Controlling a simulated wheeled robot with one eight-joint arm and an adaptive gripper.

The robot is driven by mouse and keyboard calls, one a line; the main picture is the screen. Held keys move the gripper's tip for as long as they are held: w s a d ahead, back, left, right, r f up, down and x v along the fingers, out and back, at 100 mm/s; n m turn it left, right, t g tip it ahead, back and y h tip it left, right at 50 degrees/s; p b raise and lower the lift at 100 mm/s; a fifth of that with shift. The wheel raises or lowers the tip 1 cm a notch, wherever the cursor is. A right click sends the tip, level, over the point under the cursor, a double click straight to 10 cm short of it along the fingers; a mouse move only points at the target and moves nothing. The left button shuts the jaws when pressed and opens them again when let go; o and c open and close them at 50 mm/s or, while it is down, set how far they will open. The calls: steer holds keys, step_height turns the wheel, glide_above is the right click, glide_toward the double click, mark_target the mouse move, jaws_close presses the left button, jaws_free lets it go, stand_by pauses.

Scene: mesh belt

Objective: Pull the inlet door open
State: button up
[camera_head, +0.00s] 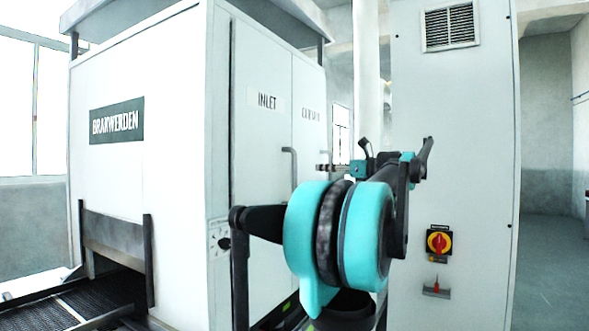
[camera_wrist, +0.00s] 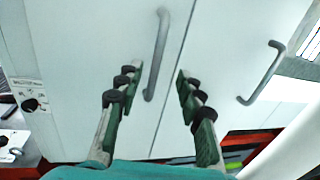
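The inlet door (camera_head: 262,135) is a white cabinet door labelled INLET, and it looks closed in the head view. Its grey upright bar handle (camera_head: 290,168) is near its right edge. In the wrist view the inlet door (camera_wrist: 95,45) fills the left side, with its handle (camera_wrist: 158,55) beside the dark seam. My gripper (camera_wrist: 159,80) is open, with one dark padded finger on each side of the handle's lower part in the picture. I cannot tell the remaining depth between fingertips and handle. In the head view my arm partly hides the gripper.
A second white door (camera_head: 309,100) adjoins on the right; its handle (camera_wrist: 262,72) shows in the wrist view. A tall grey cabinet (camera_head: 450,130) with a red and yellow switch (camera_head: 439,241) stands to the right. A dark mesh belt (camera_head: 60,308) lies at lower left.

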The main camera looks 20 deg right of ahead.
mark_target(296, 167)
steer(key=x, duration=1.4)
steer(key=shift+w+a, duration=0.1)
steer(key=shift+w, duration=0.1)
jaws_close()
